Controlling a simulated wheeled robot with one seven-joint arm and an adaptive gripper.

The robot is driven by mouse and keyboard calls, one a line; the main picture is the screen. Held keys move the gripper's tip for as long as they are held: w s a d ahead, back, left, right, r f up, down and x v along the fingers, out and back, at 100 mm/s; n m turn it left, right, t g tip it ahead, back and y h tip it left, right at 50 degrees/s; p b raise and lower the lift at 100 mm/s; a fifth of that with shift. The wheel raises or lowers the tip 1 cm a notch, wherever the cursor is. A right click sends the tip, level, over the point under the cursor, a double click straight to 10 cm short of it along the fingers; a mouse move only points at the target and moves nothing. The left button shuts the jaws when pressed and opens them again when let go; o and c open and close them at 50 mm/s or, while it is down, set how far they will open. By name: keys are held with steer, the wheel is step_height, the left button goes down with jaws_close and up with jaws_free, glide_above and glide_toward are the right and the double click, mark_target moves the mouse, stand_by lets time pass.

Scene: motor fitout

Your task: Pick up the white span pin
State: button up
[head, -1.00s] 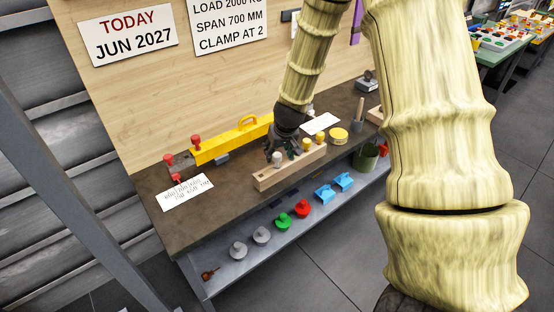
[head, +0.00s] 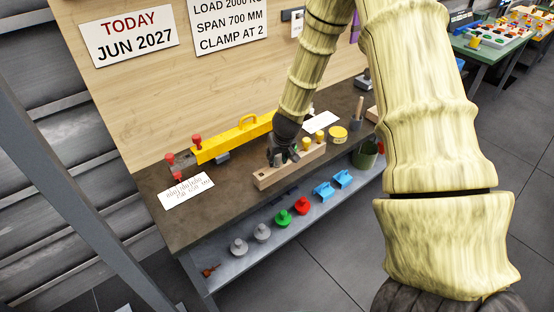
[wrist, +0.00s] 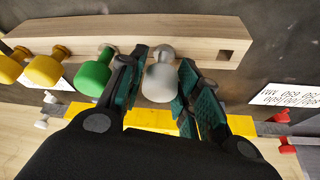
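The white span pin (wrist: 160,80) stands in the wooden block (wrist: 60,32), its round knob towards the wrist camera. My gripper (wrist: 162,78) is around it, one green-padded finger on each side. The fingers are spread and look close to the knob; I cannot tell whether either touches it. In the head view my gripper (head: 278,157) is down at the block (head: 268,180) and mostly hides the pin.
A green pin (wrist: 92,76) is close beside the left finger, with yellow pins (wrist: 44,70) further left. An empty square hole (wrist: 227,56) is at the block's right. A yellow beam (head: 232,139) lies behind the block.

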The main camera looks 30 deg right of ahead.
steer(key=c, duration=0.5)
steer(key=shift+o, duration=0.2)
steer(key=shift+r+b, duration=1.35)
steer(key=shift+r, duration=3.65)
